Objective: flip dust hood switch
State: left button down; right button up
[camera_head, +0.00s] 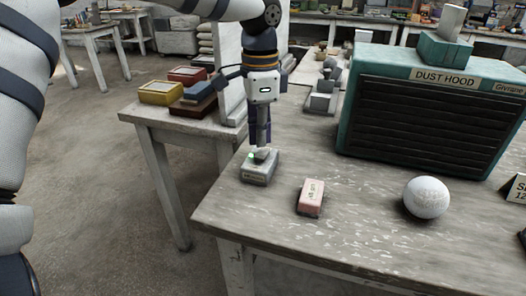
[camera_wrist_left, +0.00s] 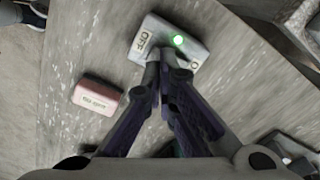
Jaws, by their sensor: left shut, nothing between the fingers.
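The switch box (camera_head: 258,174) is a small grey-green block on the left part of the table, close to its left edge. In the left wrist view the box (camera_wrist_left: 192,53) shows a lit green light and a label reading OFF. My left gripper (camera_head: 262,149) points down over the box with its fingers together and empty. Its fingertips (camera_wrist_left: 165,57) are at the box's near side in the wrist view; I cannot tell whether they touch it. Any lever is hidden by the fingers. The teal dust hood (camera_head: 432,74) with dark slats stands at the back right. My right gripper is not in view.
A pink block (camera_head: 311,197) with a pale label lies right of the switch box. A white plaster sphere (camera_head: 426,197) sits farther right. Grey blocks (camera_head: 323,102) stand behind. A side table (camera_head: 138,114) holds coloured boxes. The table's front middle is clear.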

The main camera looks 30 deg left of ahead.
aim_at(261, 155)
pick_arm(q)
jog(key=shift+f, duration=1.6)
dwell(0.8)
notch_tip(261, 155, up, 5)
jog(key=shift+r+p, duration=0.1)
jog(key=shift+p, duration=0.45)
jog(key=shift+r, duration=0.95)
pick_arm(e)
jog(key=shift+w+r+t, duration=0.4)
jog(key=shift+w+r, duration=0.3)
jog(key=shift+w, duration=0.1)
